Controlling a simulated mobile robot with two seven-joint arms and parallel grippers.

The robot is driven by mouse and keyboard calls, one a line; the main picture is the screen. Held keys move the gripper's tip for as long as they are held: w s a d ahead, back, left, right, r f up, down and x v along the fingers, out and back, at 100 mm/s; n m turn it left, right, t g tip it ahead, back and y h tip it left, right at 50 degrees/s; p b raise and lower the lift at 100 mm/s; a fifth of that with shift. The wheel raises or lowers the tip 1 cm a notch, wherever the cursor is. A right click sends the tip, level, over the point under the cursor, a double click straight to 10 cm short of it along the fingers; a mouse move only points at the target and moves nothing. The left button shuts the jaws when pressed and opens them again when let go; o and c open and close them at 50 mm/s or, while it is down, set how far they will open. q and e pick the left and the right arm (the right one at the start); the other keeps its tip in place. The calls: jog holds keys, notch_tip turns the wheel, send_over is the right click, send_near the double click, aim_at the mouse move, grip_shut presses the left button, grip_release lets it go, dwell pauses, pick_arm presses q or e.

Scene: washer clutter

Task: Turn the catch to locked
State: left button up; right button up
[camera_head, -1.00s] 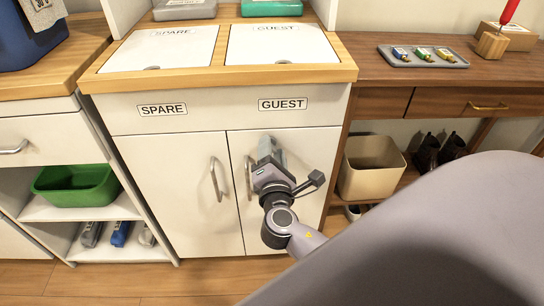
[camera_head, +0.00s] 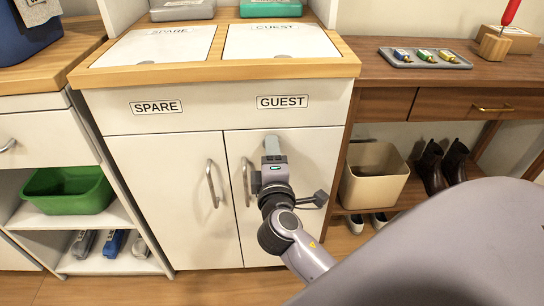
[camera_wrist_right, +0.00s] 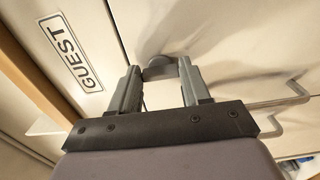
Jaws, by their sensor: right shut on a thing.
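The catch (camera_wrist_right: 158,67) is a small grey knob on the cabinet front, near the GUEST label, and shows between my right fingertips in the right wrist view. In the head view it is mostly hidden by my right gripper (camera_head: 272,152), which points at the upper part of the right-hand door, below the GUEST label (camera_head: 283,102). The right gripper is shut on the catch. I cannot read whether the catch stands at locked. My left gripper is not in view.
Two bar handles, one on the left door (camera_head: 212,184) and one on the right door (camera_head: 246,181), hang close by my right gripper. A beige bin (camera_head: 374,177) stands on the shelf to the right. A green tub (camera_head: 68,190) is on the left shelf.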

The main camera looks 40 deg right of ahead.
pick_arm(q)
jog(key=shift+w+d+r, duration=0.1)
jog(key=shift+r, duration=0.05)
pick_arm(e)
jog(key=o, duration=1.1)
jog(key=shift+c, duration=0.2)
jog(key=shift+s, duration=0.1)
